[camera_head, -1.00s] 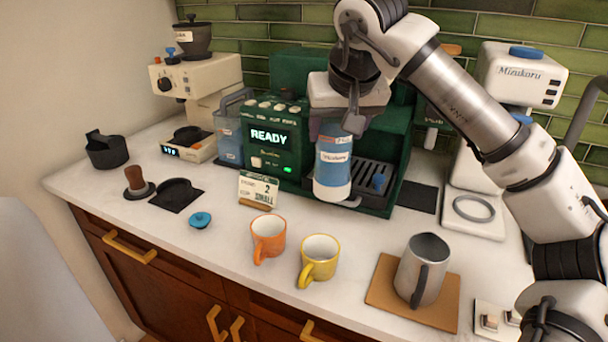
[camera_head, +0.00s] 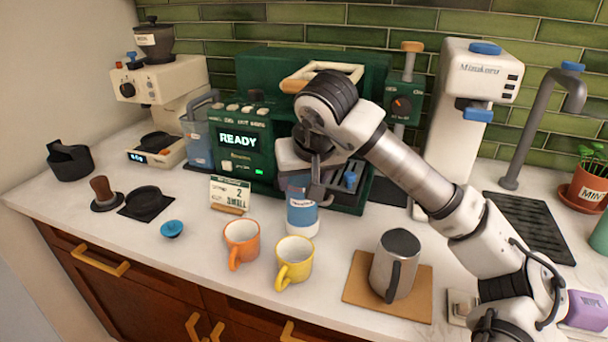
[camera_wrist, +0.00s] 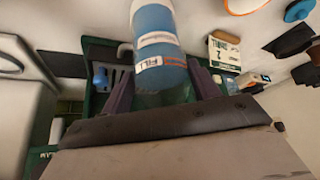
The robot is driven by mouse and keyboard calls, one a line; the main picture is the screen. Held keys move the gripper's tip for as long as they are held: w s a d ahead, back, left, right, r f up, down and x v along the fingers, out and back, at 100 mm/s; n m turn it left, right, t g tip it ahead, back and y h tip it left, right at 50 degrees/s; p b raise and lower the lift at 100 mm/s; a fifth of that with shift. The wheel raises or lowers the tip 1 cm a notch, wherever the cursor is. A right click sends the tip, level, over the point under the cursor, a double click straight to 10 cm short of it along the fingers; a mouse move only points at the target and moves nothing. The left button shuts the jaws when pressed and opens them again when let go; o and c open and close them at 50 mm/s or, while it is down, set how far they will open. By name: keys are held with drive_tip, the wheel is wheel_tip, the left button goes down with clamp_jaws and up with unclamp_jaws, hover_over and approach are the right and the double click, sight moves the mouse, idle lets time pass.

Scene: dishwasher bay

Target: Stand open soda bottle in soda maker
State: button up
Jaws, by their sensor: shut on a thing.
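The soda bottle (camera_head: 302,214) is blue and white with a label. My gripper (camera_head: 303,178) is shut on its upper part and holds it upright in front of the green coffee machine; my gripper hides the bottle's top. In the wrist view the bottle (camera_wrist: 156,30) sits between the two fingers (camera_wrist: 163,88), with its "FILL" label showing. The soda maker (camera_head: 463,110) is the tall white unit marked Mizukaru at the back right, with blue parts at its top and under its head. My arm hides part of its lower front.
The green coffee machine (camera_head: 240,140) reads READY. An orange mug (camera_head: 241,240) and a yellow mug (camera_head: 295,262) stand close before the bottle. A steel pitcher (camera_head: 394,262) stands on a brown board (camera_head: 359,293). A tap (camera_head: 522,135) and drain grid (camera_head: 545,235) are at the right.

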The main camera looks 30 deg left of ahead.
drive_tip(key=shift+f, duration=0.15)
drive_tip(key=o, duration=1.7)
